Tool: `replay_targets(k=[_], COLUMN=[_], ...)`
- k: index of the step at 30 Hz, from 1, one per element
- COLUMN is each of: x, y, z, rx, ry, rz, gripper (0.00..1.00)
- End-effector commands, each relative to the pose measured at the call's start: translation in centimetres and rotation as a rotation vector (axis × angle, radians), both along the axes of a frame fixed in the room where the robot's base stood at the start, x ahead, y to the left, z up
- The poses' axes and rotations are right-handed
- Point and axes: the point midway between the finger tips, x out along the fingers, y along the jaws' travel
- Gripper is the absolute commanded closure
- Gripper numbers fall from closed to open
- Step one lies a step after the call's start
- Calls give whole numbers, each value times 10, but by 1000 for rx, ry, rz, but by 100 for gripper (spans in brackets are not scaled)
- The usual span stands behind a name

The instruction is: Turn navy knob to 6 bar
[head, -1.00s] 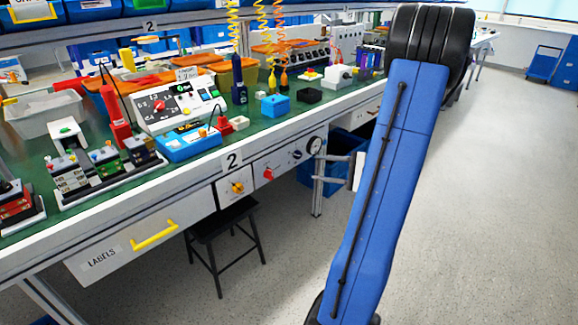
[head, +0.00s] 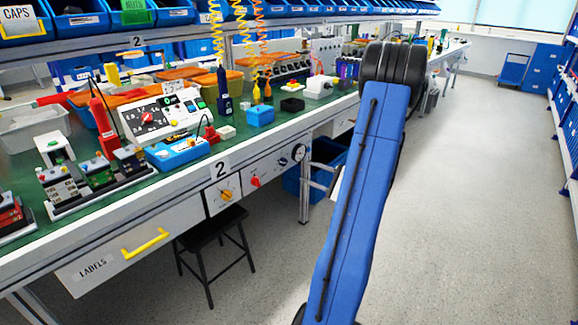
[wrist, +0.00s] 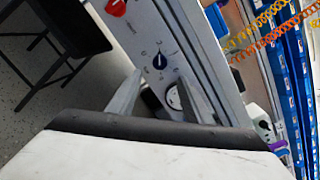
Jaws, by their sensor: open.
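The navy knob (wrist: 160,61) sits on the pale panel in the wrist view, with small marks around it. It is also a small dark dot on the bench front in the head view (head: 281,168). Its pointer setting is too small to read. My gripper (wrist: 160,77) is open in the wrist view, its two grey fingers pointing toward the panel on either side of the knob's line. The knob appears beyond the fingertips, with no contact visible. A round gauge (head: 299,152) is right of the knob and shows partly between the fingers (wrist: 173,97).
A red knob (head: 256,181) and a yellow-orange knob (head: 227,194) are left of the navy one. A black stool (head: 212,240) stands below the bench. A blue bin (head: 325,165) is under the bench near my arm. The floor at right is clear.

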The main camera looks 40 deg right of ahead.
Motion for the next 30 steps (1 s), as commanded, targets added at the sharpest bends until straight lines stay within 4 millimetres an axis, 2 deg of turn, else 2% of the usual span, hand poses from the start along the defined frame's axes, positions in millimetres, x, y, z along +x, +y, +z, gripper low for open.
replay_targets(k=[12,18,24,30], x=[67,92,103,104], y=[12,15,17,17], z=[-1,0,0,0], rx=[0,0,0,0], ry=[1,1,1,1], rz=[3,2,0,0], gripper=[54,54,54,54])
